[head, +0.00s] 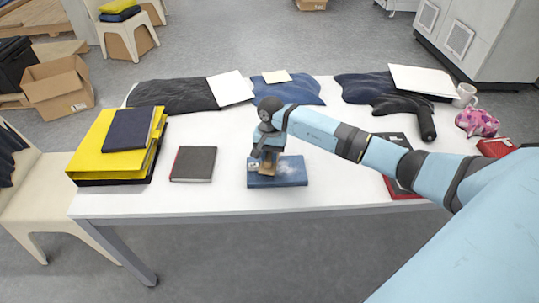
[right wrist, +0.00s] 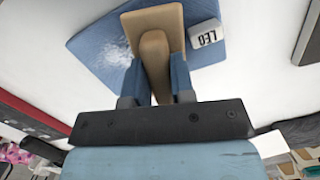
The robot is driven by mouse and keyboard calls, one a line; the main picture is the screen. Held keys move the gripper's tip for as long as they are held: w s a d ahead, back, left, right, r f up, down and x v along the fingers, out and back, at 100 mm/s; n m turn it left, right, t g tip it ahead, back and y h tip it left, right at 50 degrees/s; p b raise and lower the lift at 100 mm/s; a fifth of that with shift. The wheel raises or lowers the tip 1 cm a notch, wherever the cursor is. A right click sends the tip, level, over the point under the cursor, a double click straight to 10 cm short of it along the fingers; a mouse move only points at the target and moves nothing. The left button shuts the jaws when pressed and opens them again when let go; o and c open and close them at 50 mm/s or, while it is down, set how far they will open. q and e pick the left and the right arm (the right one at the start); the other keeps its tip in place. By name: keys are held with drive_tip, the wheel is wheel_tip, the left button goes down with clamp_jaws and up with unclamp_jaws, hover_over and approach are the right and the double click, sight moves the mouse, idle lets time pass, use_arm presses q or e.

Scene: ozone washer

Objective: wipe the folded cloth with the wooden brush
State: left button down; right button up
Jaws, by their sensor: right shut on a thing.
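The folded blue cloth (head: 290,173) lies flat near the middle of the table's front side. It also shows in the right wrist view (right wrist: 95,52), with a whitish speckled patch on it. My right gripper (head: 268,155) points down over the cloth's left part. In the right wrist view my right gripper (right wrist: 155,80) is shut on the handle of the wooden brush (right wrist: 152,22). The brush (head: 267,170) is over the cloth and seems to touch it; its underside is hidden. My left gripper is not in view.
A small white block marked "LED" (right wrist: 206,40) is beside the brush. A dark notebook (head: 193,164) lies left of the cloth, with yellow folders (head: 90,150) farther left. Dark garments (head: 175,95) lie along the back. A red-edged book (head: 399,188) lies to the right.

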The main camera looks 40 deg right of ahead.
drive_tip(key=shift+f+b, duration=0.95)
drive_tip(key=shift+f, duration=0.05)
drive_tip(key=shift+s+d+r, duration=0.1)
drive_tip(key=shift+s+d, duration=0.4)
drive_tip(key=shift+d, duration=0.3)
drive_tip(key=shift+s+d, duration=0.45)
drive_tip(key=shift+d, duration=0.3)
drive_tip(key=shift+s+d+b, duration=0.25)
drive_tip(key=shift+s+d, duration=0.2)
drive_tip(key=shift+d, duration=0.25)
drive_tip(key=shift+s+d+b, duration=0.25)
drive_tip(key=shift+s+d, duration=0.2)
drive_tip(key=shift+d, duration=0.25)
drive_tip(key=shift+s+d+b, duration=0.2)
drive_tip(key=shift+s+d, duration=0.3)
drive_tip(key=shift+d, duration=0.35)
drive_tip(key=shift+s+d+b, duration=0.15)
drive_tip(key=shift+s+d, duration=0.35)
drive_tip(key=shift+d, duration=0.3)
drive_tip(key=shift+f+b, duration=0.25)
drive_tip(key=shift+b, duration=0.15)
drive_tip(key=shift+a, duration=0.15)
